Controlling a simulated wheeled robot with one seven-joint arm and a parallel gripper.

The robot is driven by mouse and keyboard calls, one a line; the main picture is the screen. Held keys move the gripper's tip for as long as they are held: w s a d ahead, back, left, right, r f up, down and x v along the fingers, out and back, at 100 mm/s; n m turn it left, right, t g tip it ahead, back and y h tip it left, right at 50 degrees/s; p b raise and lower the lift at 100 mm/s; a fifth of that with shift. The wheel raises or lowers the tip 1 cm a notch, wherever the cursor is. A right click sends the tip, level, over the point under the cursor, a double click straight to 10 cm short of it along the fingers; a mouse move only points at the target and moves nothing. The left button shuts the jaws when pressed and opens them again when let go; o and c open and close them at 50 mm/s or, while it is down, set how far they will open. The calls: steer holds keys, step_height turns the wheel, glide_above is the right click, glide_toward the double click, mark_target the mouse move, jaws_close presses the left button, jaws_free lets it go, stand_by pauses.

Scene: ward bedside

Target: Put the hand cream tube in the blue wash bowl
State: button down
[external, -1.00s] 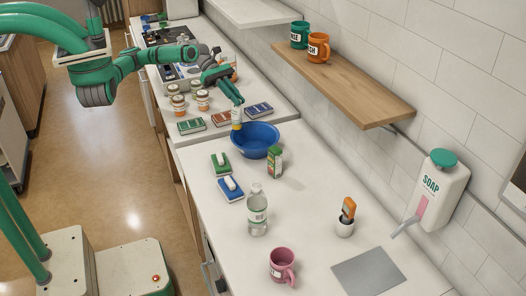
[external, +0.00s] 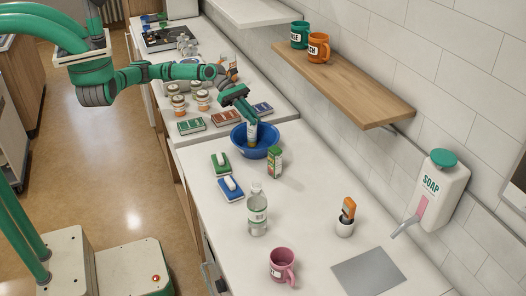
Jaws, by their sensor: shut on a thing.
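The blue wash bowl (external: 236,142) stands on the white counter near the middle of the picture. My gripper (external: 251,121) is over the bowl and is shut on the hand cream tube (external: 252,133). The tube is pale with a yellowish lower end and hangs roughly upright, its lower end overlapping the inside of the bowl in this view. I cannot tell whether it touches the bowl's floor.
A green and white carton (external: 274,162) stands close to the bowl's near right side. Several small boxes and jars stand behind the bowl.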

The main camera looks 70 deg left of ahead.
steer(key=c, duration=1.8)
jaws_free()
steer(key=shift+f, duration=0.1)
steer(key=shift+c, duration=0.2)
steer(key=shift+a+r, duration=0.25)
steer(key=v, duration=1.1)
steer(key=shift+a+r, duration=0.15)
steer(key=shift+s, duration=0.15)
